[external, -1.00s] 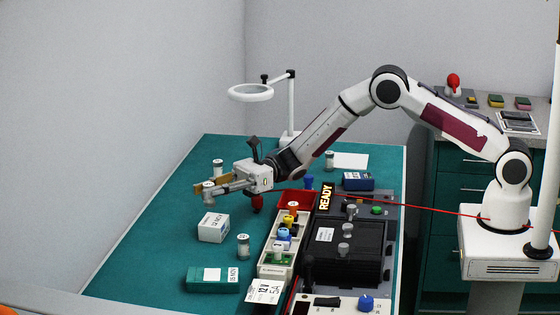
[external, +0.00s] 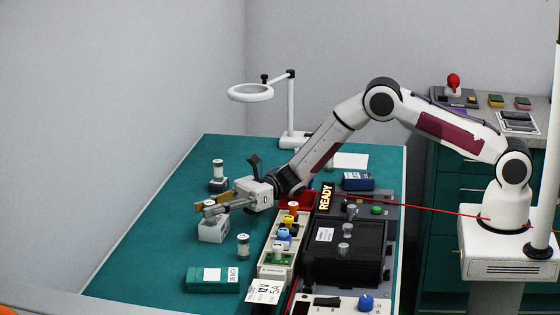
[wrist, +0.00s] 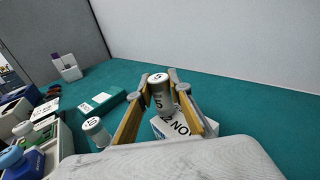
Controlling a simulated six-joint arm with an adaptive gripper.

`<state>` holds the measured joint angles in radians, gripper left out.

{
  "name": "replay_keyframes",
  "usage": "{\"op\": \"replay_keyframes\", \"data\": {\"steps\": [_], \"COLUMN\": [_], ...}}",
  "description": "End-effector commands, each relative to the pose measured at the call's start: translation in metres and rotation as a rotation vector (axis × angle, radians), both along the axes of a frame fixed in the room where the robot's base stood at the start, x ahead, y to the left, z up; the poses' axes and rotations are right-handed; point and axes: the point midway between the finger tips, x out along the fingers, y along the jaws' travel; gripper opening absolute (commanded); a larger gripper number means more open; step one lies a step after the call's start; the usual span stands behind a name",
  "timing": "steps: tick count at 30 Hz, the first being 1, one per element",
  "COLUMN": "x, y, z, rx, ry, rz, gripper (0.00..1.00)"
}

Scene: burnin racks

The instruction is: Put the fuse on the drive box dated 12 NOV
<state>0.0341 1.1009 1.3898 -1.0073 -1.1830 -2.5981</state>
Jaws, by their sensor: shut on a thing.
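My gripper (external: 212,206) is shut on a grey-and-white cylindrical fuse (wrist: 160,94), held upright between the fingers. The fuse is right over a white drive box (external: 213,232). The box also shows in the wrist view (wrist: 167,128) below the fuse, its label reading "2 NOV" with the start hidden. I cannot tell whether the fuse's lower end touches the box top. A teal drive box (external: 200,285) with a white label and a small date lies nearer the camera. A dark drive box (external: 218,186) stands farther back with another fuse (external: 218,169) on it.
A loose fuse (external: 243,246) stands on the teal mat just right of the white box. A pale tray (external: 265,262) of coloured parts and a black test unit (external: 345,250) lie farther right. A magnifier lamp (external: 292,110) stands behind. The mat's left side is clear.

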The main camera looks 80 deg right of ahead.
Motion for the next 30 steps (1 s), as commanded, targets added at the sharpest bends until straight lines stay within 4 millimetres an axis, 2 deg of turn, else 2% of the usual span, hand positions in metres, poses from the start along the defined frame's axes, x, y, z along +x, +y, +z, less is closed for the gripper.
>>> {"op": "replay_keyframes", "data": {"steps": [14,15,17,30], "x": [0.0001,0.0001,0.0001,0.0001], "y": [0.0000,0.0000,0.0000,-0.0001], "z": [-0.0032,-0.0032,-0.0032,-0.0015], "rx": [0.000,0.000,0.000,0.000], "ry": [-0.001,-0.001,-0.001,-0.001], "rz": [0.000,0.000,0.000,0.000], "gripper": [0.00,0.24,0.35,0.35]}}
